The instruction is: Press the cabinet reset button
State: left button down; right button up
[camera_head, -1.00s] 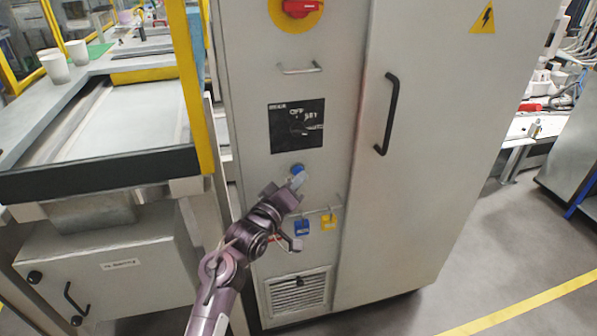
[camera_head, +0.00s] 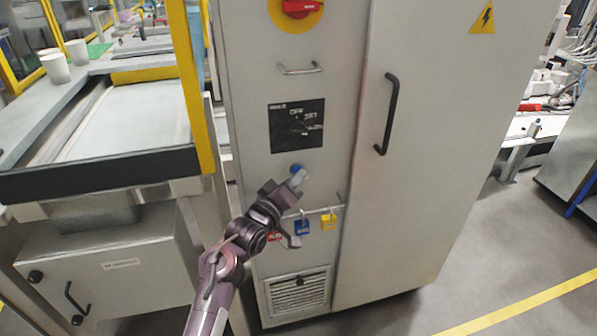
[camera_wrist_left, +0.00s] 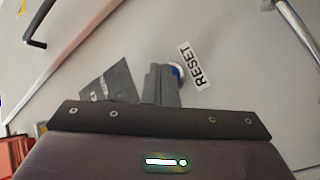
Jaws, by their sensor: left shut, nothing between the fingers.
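The blue reset button (camera_head: 296,168) is on the grey cabinet front (camera_head: 334,190), below the black switch panel. In the left wrist view, a bit of the round blue button (camera_wrist_left: 177,71) shows beside a RESET label (camera_wrist_left: 194,67). My left gripper (camera_head: 299,178) is shut and empty. Its fingertips are at the button's lower edge in the head view. In the wrist view the fingers (camera_wrist_left: 161,84) cover part of the button. I cannot tell whether they touch it. My right gripper is not in view.
A black switch panel (camera_head: 296,125) and a small handle (camera_head: 298,70) are above the button. Blue (camera_head: 302,228) and yellow (camera_head: 328,222) padlocks hang from a bar below it. A yellow post (camera_head: 193,90) and a workbench (camera_head: 110,125) stand on the left.

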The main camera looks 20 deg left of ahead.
pick_arm(q)
jog(key=shift+s+d+p, duration=0.45)
jog(key=shift+s+p, duration=0.15)
jog(key=shift+s, duration=0.2)
jog(key=s+d+p, duration=0.1)
jog(key=s, duration=0.1)
jog(key=s+d+p, duration=0.1)
jog(key=s, duration=0.1)
jog(key=shift+d, duration=0.4)
dwell(0.5)
